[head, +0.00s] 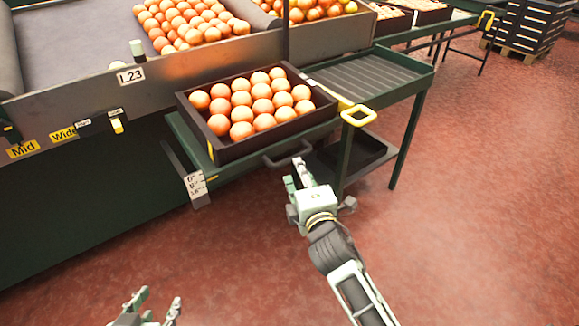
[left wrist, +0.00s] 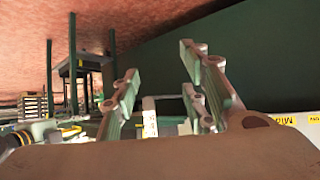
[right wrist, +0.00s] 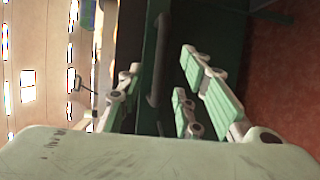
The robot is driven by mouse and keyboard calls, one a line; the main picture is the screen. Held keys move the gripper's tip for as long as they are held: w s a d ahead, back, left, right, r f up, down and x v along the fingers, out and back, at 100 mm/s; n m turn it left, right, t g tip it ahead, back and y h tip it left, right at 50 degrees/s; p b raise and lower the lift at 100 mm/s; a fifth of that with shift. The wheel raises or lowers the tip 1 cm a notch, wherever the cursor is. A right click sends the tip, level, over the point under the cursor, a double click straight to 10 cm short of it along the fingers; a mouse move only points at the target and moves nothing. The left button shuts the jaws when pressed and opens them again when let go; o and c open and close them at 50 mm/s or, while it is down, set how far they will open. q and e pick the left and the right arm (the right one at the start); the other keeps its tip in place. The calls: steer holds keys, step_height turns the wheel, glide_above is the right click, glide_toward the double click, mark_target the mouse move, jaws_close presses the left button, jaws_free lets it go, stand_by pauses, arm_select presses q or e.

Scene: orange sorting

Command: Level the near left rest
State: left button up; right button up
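The near left rest (head: 172,122) is a green shelf jutting from the bench. It carries a black crate (head: 226,156) full of oranges and looks tilted toward the front. A dark bar handle (head: 286,157) runs along its front. A white angle scale plate (head: 195,184) is at its left corner. My right gripper (head: 297,171) is at the right end of the handle; in the right wrist view a dark bar (right wrist: 157,65) shows between its spread fingers, and I cannot tell if they touch it. My left gripper (head: 152,302) is open and empty, low at the bottom left.
The red floor (head: 480,200) is clear.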

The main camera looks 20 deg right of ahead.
mark_target(293, 156)
steer(key=w, duration=0.2)
steer(key=w+b, duration=0.1)
steer(key=w, duration=0.3)
steer(key=shift+w+d+f, duration=0.15)
steer(key=shift+w+f, duration=0.1)
steer(key=shift+w+b, duration=0.25)
steer(key=shift+b, duration=0.05)
arm_select(q)
steer(key=w+d+r+t+h, duration=0.1)
steer(key=w+d+r+t, duration=0.1)
steer(key=w+r+t, duration=0.2)
step_height(293, 156, up, 3)
steer(key=shift+w+d+r+t, duration=0.2)
steer(key=shift+w+t, duration=0.1)
steer(key=shift+w, duration=0.1)
arm_select(e)
jaws_close()
